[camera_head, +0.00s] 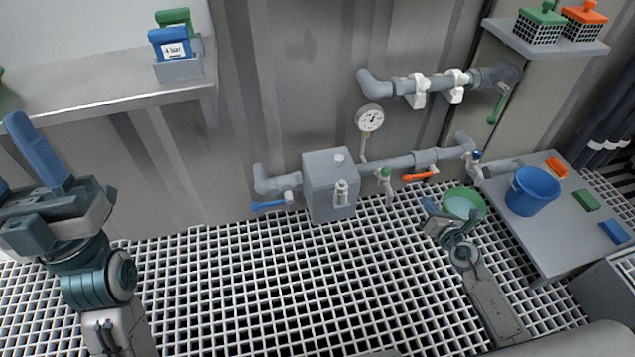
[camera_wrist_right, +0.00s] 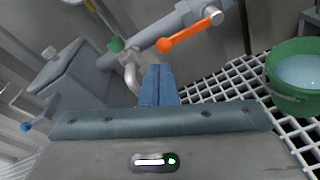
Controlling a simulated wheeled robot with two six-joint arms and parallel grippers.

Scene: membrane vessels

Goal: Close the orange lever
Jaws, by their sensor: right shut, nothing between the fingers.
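The orange lever (camera_head: 420,176) sits on the lower grey pipe, right of the green-handled valve. It points left from its pivot, roughly along the pipe. In the right wrist view the lever (camera_wrist_right: 188,36) shows above and beyond my fingertips, its rounded end toward the lower left. My right gripper (camera_head: 429,207) is below the lever in the head view, apart from it. Its blue fingers (camera_wrist_right: 158,82) are together and empty. My left gripper (camera_head: 20,160) is at the far left, away from the pipes, its blue fingers apart and one cut off by the picture edge.
A green bowl (camera_head: 464,204) with pale contents stands just right of my right gripper. A table (camera_head: 545,248) with a blue bucket (camera_head: 532,190) is farther right. A grey box (camera_head: 328,186), blue lever (camera_head: 268,206) and gauge (camera_head: 369,118) are left of the lever. Grating floor is open in front.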

